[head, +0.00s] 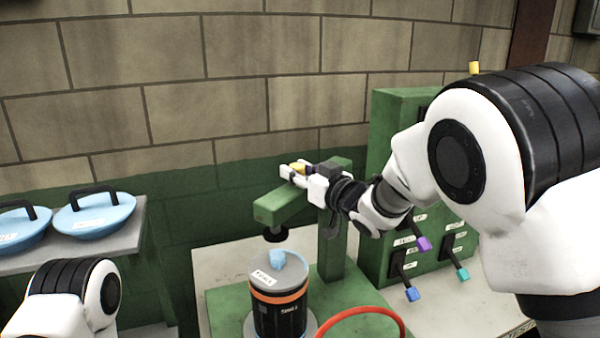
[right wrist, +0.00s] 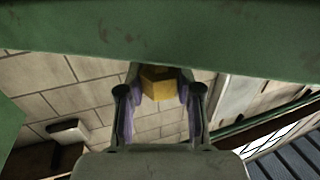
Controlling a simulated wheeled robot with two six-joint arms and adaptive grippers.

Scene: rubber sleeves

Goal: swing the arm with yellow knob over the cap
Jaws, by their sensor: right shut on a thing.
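The green swing arm (head: 282,207) reaches out from a green post (head: 333,240) in the head view. A black pad (head: 276,235) hangs under its free end. My right gripper (head: 293,172) is shut on the yellow knob (head: 299,167) above the arm. The right wrist view shows the knob (right wrist: 160,83) between both fingers. The cap (head: 268,276), grey with a label and a light blue piece on top, sits on a dark cylinder (head: 279,315) with an orange band. The pad appears above the cap's far side, with a gap between them. My left gripper is out of view.
A green box (head: 385,150) with several coloured-tip levers stands on the right. A red hose (head: 365,311) curves at the front. Two blue lidded dishes (head: 95,217) sit on a grey shelf (head: 140,235) at left. A brick wall closes the back.

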